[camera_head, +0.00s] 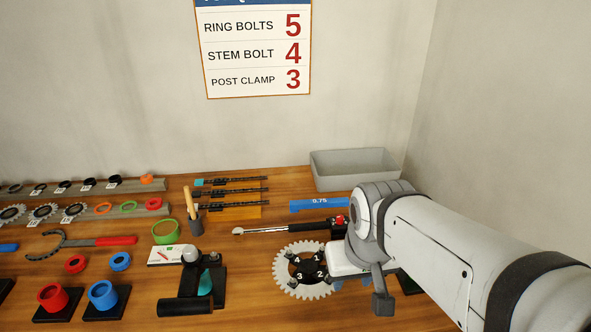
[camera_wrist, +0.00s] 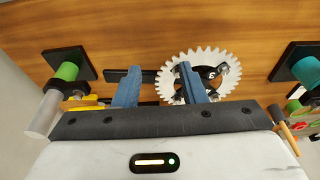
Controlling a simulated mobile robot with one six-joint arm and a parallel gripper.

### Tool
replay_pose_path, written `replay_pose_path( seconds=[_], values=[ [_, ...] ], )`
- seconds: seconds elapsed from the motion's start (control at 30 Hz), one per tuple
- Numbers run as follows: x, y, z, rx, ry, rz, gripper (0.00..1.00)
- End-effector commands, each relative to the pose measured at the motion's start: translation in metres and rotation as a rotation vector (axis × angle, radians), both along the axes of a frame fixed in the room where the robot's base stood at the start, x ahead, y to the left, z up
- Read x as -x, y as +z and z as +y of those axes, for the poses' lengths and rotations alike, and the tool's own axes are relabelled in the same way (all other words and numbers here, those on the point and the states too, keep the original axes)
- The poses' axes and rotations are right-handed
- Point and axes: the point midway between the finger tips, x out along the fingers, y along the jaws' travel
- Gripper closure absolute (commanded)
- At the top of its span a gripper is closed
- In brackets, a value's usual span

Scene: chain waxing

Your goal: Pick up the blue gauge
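The blue gauge (camera_head: 318,205) is a flat blue strip marked 0.75. In the head view it lies on the table between the grey bin and the torque wrench, and its right end is close to my arm in the picture. I cannot make it out in the wrist view. My gripper (camera_wrist: 158,84) is open, with its two blue-grey fingers apart and nothing seen between them. It is over the table near the toothed chainring, which shows behind the right finger. In the head view my arm hides most of the gripper.
A grey bin (camera_head: 352,168) stands behind the gauge. A torque wrench (camera_head: 280,229) lies in front of it, then the chainring (camera_head: 283,270). Chain strips (camera_head: 230,193) lie to the left. Rings and stands fill the left side.

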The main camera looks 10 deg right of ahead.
Motion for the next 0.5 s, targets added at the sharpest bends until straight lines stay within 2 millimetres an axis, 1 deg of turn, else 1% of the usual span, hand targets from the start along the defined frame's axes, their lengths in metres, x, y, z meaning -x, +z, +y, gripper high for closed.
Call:
replay_pose_path(
  seconds=[0.03,0.07,0.17,0.27,0.37,0.4,0.47,0.5],
  values=[
    [-0.001,0.0,0.0,-0.001,-0.003,0.001,0.58],
    [-0.002,0.001,0.0,-0.002,-0.009,0.002,0.55],
    [-0.014,0.009,-0.002,-0.014,-0.063,0.011,0.55],
    [-0.04,0.022,-0.005,-0.04,-0.183,0.03,0.55],
    [-0.08,0.035,-0.006,-0.073,-0.354,0.056,0.55],
    [-0.097,0.04,-0.006,-0.087,-0.431,0.067,0.55],
    [-0.123,0.044,-0.006,-0.106,-0.547,0.083,0.55],
    [-0.141,0.046,-0.006,-0.117,-0.624,0.092,0.55]
  ],
)
